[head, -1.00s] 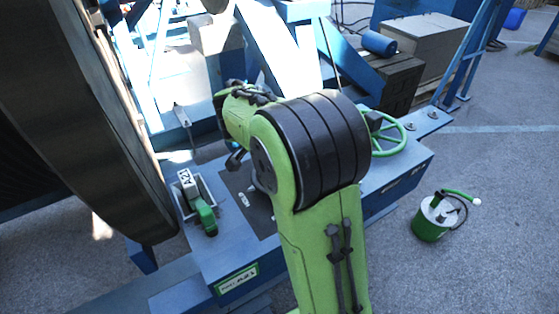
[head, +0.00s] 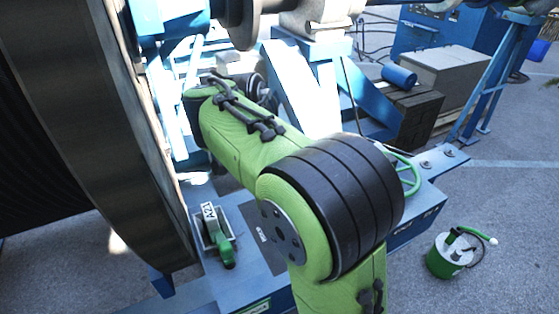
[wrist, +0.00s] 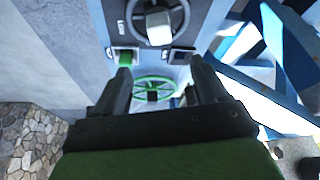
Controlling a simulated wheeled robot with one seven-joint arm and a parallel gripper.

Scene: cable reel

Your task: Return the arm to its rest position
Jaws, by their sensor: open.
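My gripper (wrist: 161,74) is open and empty in the wrist view, with its two dark fingers apart. Beyond and between the fingers, apart from them, is a green handwheel (wrist: 172,82) on the blue bench. In the head view, my green and black arm is bent at a large elbow and its forearm reaches toward the upper left, above the bench. The gripper itself cannot be made out there. The handwheel (head: 412,165) shows partly behind my elbow.
A large reel (head: 108,120) stands close at the left. A green-handled lever (head: 224,251) labelled A21 sits on the blue bench. Blue frame beams (head: 297,88) rise beyond my arm. A green canister (head: 445,257) stands on the open floor at the right.

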